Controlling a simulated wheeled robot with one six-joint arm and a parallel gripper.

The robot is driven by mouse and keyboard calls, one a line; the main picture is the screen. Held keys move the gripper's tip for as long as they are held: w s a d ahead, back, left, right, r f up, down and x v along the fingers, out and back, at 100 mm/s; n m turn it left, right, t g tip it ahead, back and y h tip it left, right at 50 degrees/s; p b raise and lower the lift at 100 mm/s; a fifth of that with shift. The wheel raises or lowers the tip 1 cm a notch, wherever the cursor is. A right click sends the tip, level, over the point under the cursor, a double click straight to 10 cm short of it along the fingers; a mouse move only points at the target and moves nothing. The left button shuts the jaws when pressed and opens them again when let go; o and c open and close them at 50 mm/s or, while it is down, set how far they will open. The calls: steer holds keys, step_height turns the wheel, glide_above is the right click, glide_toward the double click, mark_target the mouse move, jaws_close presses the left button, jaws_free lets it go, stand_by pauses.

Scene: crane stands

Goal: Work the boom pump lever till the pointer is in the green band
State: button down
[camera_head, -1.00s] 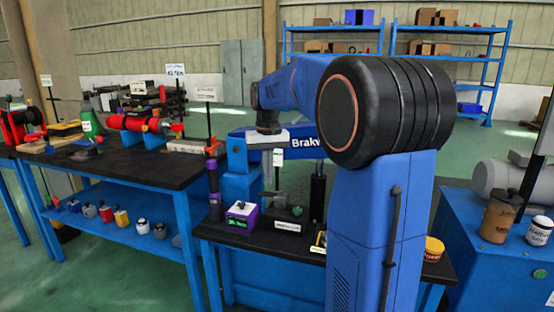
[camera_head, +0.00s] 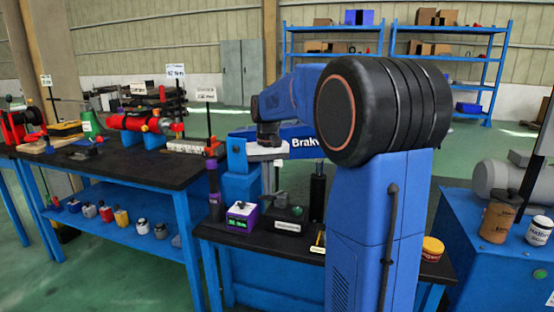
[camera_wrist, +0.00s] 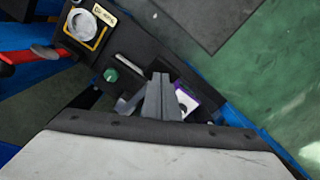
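My gripper (camera_wrist: 162,78) points down over the low bench; its two grey fingers lie together with nothing visible between them. In the head view it hangs below my wrist, small and partly merged with things behind. A red-ended handle (camera_wrist: 47,52), possibly the pump lever, reaches in at the left, apart from my fingers. I cannot tell for certain which part is the boom pump lever.
A purple-edged box (camera_head: 242,217) with a green display and a small green knob (camera_wrist: 110,75) are on the low black bench (camera_head: 270,247). A large bench (camera_head: 120,165) with red tools stands left. A blue cabinet with cans (camera_head: 490,262) stands right. Green floor lies open beyond.

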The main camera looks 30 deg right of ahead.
steer(key=shift+f, duration=2.9)
steer(key=shift+r, duration=4.8)
